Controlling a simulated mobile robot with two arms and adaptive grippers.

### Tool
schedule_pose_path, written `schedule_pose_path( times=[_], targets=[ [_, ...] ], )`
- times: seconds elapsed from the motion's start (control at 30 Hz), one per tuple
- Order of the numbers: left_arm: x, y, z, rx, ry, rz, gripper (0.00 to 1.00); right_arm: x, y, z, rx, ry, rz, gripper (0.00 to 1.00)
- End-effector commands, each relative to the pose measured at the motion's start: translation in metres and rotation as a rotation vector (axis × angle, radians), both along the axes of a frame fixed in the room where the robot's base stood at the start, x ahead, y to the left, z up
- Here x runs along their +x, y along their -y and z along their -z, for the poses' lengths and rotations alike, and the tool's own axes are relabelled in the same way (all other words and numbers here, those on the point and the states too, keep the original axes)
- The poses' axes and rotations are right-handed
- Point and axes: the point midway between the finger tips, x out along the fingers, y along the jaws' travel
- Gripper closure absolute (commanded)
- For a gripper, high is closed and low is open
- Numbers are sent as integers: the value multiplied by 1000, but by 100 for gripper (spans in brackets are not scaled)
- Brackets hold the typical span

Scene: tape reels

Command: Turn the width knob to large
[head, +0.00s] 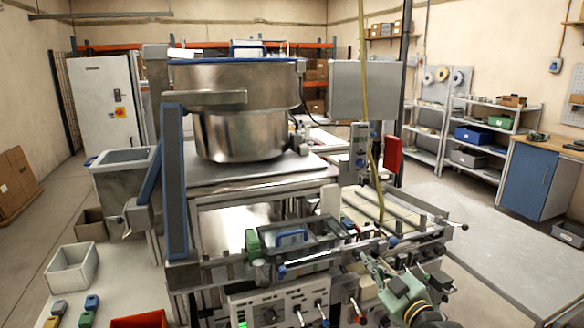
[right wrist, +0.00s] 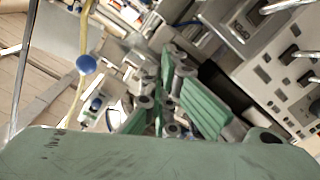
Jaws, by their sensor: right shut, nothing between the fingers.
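A white control panel (head: 285,302) with dials and several lever-like knobs is on the front of the machine at the bottom of the head view. I cannot tell which of its knobs is the width knob. The panel also shows at the right of the right wrist view (right wrist: 268,82), with pale knobs along the edge. My right gripper (head: 372,266), green with grey joints, is just right of the panel, by the machine's front rail. In the right wrist view its fingers (right wrist: 164,98) are shut and hold nothing. My left gripper is not in view.
A large steel bowl feeder (head: 240,125) stands on the machine. Rails with small knobs (head: 392,241) cross in front of my right gripper. A yellow hose (head: 370,150) hangs above them. An open grey bin (head: 72,268) stands at the left.

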Motion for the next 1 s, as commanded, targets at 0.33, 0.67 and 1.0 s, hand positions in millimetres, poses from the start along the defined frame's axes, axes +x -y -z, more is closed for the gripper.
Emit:
schedule_pose_path(
  times=[0.33, 0.67, 1.0],
  targets=[
    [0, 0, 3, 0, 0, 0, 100, 0, -8, -6, 7, 22, -3, 100],
    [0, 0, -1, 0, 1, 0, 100, -4, -17, -2, 6, 20, -4, 100],
    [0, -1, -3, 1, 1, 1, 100, -6, -21, 1, 5, 17, -4, 100]
  ],
)
